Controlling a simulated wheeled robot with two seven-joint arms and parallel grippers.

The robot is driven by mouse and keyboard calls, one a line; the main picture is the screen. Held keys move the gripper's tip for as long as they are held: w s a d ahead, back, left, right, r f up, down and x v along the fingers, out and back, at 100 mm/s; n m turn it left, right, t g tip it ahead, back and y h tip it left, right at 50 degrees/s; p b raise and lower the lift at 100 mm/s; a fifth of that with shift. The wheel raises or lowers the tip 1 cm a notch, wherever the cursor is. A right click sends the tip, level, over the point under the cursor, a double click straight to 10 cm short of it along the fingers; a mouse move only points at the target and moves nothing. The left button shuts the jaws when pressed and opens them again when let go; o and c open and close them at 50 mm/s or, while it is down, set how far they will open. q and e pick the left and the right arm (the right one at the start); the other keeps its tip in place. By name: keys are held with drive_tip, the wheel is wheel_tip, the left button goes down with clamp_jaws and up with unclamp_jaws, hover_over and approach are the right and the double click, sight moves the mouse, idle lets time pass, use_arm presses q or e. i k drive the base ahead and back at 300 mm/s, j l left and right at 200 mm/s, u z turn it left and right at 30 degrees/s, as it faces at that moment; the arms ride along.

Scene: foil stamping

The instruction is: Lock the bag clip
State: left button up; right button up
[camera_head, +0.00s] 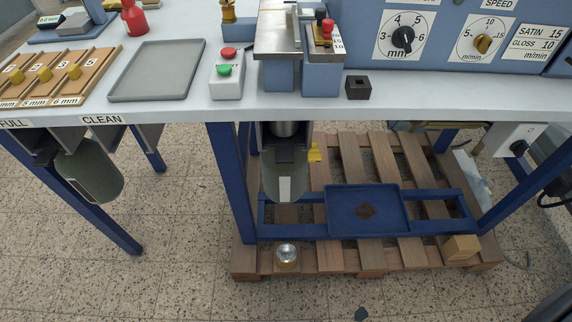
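A grey-green bag (269,184) with a pale strip on its front hangs under the table, below a dark collar (284,149). A small yellow lever (314,152) sticks out on the right side of the collar and looks like the bag clip. Its tab points downward; I cannot tell from here whether it is locked. A second similar bag (92,176) hangs under the table at the left, near the CLEAN label. Neither of my grippers is in view.
The white table (180,108) overhangs the bags, with blue legs (230,180) beside them. A wooden pallet (374,165), a blue tray (340,226), a metal-topped jar (287,256) and a wooden block (461,247) are below. The speckled floor in front is mostly clear.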

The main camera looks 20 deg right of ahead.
sight(313, 155)
drive_tip(key=k+j+z, duration=0.15)
drive_tip(key=j+z, duration=0.2)
drive_tip(key=k+j+z, duration=0.15)
drive_tip(key=j+z, duration=0.2)
drive_tip(key=k+j+z, duration=0.2)
drive_tip(key=z, duration=0.15)
